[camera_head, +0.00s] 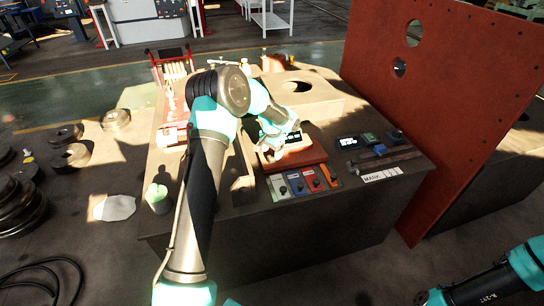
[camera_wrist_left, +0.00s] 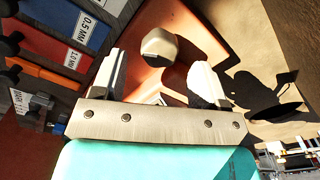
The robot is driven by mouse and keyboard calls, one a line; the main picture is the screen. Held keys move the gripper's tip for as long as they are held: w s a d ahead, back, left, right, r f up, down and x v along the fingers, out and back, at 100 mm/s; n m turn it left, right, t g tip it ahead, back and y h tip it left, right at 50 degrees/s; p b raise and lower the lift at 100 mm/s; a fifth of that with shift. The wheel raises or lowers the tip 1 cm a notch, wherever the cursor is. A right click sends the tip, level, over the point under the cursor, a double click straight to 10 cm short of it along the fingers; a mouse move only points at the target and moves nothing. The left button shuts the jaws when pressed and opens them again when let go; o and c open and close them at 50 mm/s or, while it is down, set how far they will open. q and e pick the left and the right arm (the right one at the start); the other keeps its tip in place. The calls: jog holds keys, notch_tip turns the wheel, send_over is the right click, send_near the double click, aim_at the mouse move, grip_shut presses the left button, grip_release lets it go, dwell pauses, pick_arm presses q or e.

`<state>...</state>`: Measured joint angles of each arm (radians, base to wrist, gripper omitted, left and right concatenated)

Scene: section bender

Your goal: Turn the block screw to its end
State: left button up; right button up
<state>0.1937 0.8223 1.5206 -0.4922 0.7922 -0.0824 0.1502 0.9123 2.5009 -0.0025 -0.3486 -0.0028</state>
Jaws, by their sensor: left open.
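The block screw (camera_wrist_left: 159,46) shows in the left wrist view as a pale, six-sided head on an orange-red block (camera_wrist_left: 150,18). My left gripper (camera_wrist_left: 160,76) is open, with one white finger to each side of the screw head in the picture. I see a gap between each finger and the head; how far above it the fingers are I cannot tell. In the head view my left gripper (camera_head: 284,147) is over the red block (camera_head: 305,157) on the bench, and it hides the screw. My right gripper is out of view.
Coloured labelled gauge slots (camera_head: 297,186) line the bench front. A small display (camera_head: 348,142) and a rail with a blue part (camera_head: 380,150) lie to the right. A tall red panel (camera_head: 440,90) stands at the right. A pale green cylinder (camera_head: 158,198) is at the left corner.

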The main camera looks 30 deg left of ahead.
aim_at(272, 158)
pick_arm(q)
jog(key=shift+f, duration=1.4)
jog(key=shift+c, duration=0.2)
jog(key=c, duration=0.9)
